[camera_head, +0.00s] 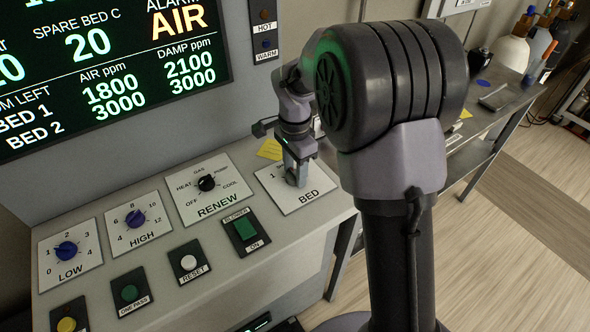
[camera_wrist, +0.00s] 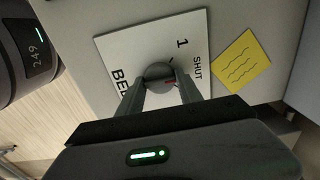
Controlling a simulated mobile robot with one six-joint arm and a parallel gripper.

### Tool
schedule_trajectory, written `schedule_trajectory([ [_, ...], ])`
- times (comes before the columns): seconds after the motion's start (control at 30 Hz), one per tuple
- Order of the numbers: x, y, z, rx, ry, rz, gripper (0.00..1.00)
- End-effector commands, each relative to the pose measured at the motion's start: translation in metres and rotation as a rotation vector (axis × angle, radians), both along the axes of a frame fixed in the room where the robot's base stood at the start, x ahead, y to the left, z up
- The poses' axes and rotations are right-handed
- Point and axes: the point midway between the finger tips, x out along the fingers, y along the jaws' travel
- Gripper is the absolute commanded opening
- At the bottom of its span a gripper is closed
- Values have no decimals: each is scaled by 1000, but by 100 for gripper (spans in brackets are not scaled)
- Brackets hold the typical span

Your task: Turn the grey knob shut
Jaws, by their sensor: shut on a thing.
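The grey knob (camera_wrist: 159,75) sits on a white plate (camera_wrist: 111,41) marked "BED", "1" and "SHUT".
Left of the BED plate are the black RENEW knob (camera_head: 206,183), the green BLOWER button (camera_head: 245,229), the RESET button (camera_head: 188,262) and the blue HIGH (camera_head: 135,218) and LOW (camera_head: 65,250) knobs. A yellow note (camera_wrist: 241,61) lies beside the plate. A display (camera_head: 110,60) stands behind.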

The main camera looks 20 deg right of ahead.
Motion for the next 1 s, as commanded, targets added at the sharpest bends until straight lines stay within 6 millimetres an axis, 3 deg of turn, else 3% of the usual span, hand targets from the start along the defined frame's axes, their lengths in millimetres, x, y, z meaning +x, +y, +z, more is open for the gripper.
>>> schedule_trajectory([
  [0.03,0,0,0,0,0,0,48],
  [0.1,0,0,0,0,0,0,62],
  [0.13,0,0,0,0,0,0,64],
  [0.47,0,0,5,0,-1,0,64],
  [0.57,0,0,26,0,-2,0,64],
  [0.8,1,0,110,0,-3,1,64],
  [1.0,0,0,159,0,-1,0,64],
])
